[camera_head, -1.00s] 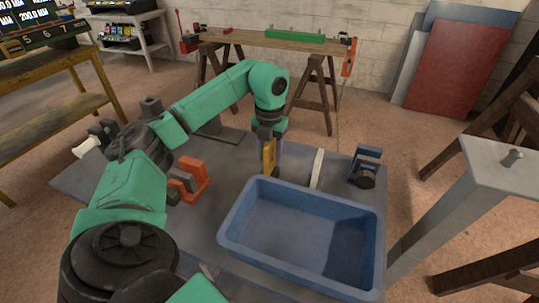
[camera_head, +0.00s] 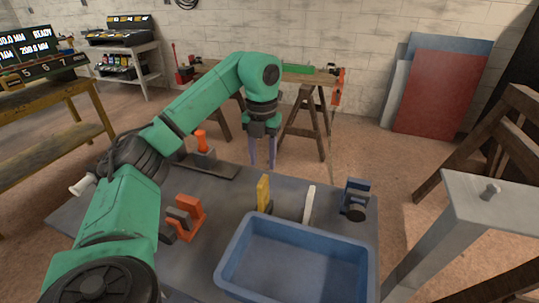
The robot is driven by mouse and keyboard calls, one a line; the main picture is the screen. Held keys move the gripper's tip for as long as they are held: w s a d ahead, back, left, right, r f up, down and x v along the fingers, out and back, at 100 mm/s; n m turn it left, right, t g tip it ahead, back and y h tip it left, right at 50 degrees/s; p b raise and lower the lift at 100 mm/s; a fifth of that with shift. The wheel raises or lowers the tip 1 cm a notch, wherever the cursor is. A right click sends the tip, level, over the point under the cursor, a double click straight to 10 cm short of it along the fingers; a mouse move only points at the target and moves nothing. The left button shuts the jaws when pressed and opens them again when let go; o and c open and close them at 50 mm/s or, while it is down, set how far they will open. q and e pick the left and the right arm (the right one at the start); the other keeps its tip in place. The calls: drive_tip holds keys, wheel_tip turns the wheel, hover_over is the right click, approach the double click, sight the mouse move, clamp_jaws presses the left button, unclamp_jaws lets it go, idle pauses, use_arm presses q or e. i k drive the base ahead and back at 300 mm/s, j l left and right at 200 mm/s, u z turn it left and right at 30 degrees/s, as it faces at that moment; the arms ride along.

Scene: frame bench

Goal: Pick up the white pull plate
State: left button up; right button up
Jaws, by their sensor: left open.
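The white pull plate (camera_head: 309,205) is a narrow, pale strip at the back edge of the blue tray, on the grey table (camera_head: 218,212). My left gripper (camera_head: 262,166) hangs above the table's back part, fingers pointing down, open with nothing between them. It is up and to the left of the white plate, apart from it. My right gripper is not in view.
The blue tray (camera_head: 232,250) looks empty. A yellow piece (camera_head: 263,194) stands left of the white plate, and a dark blue clamp-like tool (camera_head: 355,197) to its right. An orange clamp (camera_head: 190,216) and an orange-handled tool (camera_head: 202,142) are farther left.

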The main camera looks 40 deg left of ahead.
sight(311, 194)
drive_tip(key=k+l, duration=1.2)
drive_tip(key=l, duration=0.15)
